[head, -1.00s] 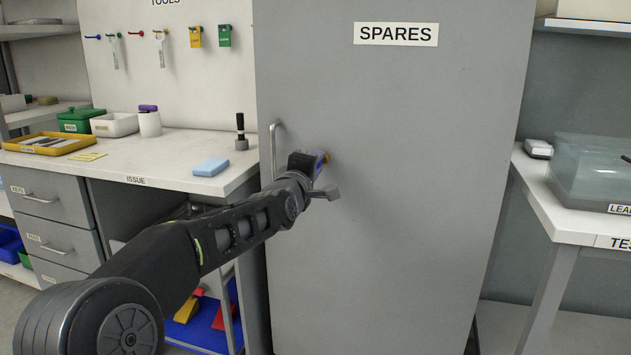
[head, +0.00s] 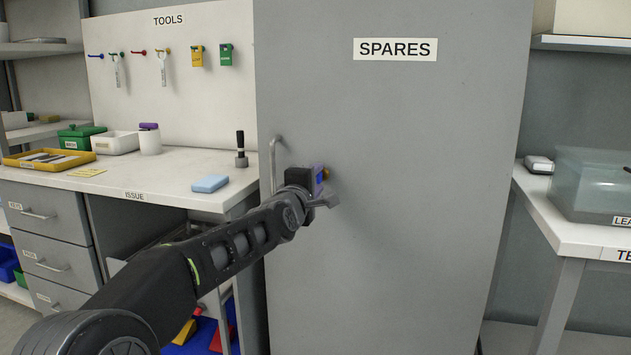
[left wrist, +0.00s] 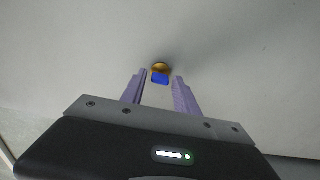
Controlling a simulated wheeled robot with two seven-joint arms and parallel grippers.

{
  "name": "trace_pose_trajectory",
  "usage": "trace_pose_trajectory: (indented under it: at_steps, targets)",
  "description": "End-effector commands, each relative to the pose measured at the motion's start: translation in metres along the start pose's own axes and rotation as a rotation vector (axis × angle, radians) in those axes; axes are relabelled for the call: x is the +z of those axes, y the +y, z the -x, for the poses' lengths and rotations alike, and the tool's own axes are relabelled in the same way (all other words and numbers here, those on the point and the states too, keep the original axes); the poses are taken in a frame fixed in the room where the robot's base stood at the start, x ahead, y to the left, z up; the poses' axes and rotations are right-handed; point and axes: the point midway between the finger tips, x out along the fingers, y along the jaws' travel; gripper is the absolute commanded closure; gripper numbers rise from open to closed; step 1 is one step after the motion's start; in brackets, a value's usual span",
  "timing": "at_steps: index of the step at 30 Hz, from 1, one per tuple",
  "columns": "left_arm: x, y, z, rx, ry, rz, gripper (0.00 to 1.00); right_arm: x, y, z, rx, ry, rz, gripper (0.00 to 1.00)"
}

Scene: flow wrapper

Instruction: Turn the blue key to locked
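The blue key (left wrist: 160,78) sits in a round brass lock (left wrist: 161,67) on the front of the grey SPARES cabinet (head: 400,130). My left gripper (head: 321,178) is at the lock, right of the cabinet's bar handle. In the left wrist view my left gripper (left wrist: 161,76) has its two purple fingers apart, one each side of the key, with a gap showing on both sides. I cannot read the key's angle against any lock marking. My right gripper is not in view.
The vertical bar handle (head: 273,166) stands out just left of my gripper. The ISSUE bench (head: 150,180) at left holds a blue block (head: 210,184) and a dark-handled stamp (head: 241,150). A white table (head: 560,232) with a clear bin stands at right.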

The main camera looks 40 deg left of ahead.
Motion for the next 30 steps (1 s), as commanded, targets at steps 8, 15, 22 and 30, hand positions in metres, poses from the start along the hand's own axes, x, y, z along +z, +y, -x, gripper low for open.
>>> trace_pose_trajectory:
  at_steps: [8, 15, 22, 30]
  targets:
    - [0.000, 0.000, 0.000, 0.001, 0.000, -0.001, 0.55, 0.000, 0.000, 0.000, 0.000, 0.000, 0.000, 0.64]
    - [0.000, 0.002, 0.011, 0.002, 0.000, -0.001, 0.55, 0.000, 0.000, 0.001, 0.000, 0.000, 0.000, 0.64]
    - [0.000, 0.002, 0.048, 0.002, 0.000, -0.001, 0.55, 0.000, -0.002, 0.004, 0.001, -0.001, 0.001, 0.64]
    - [0.000, 0.001, 0.077, 0.001, 0.000, -0.001, 0.55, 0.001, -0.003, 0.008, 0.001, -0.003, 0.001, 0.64]
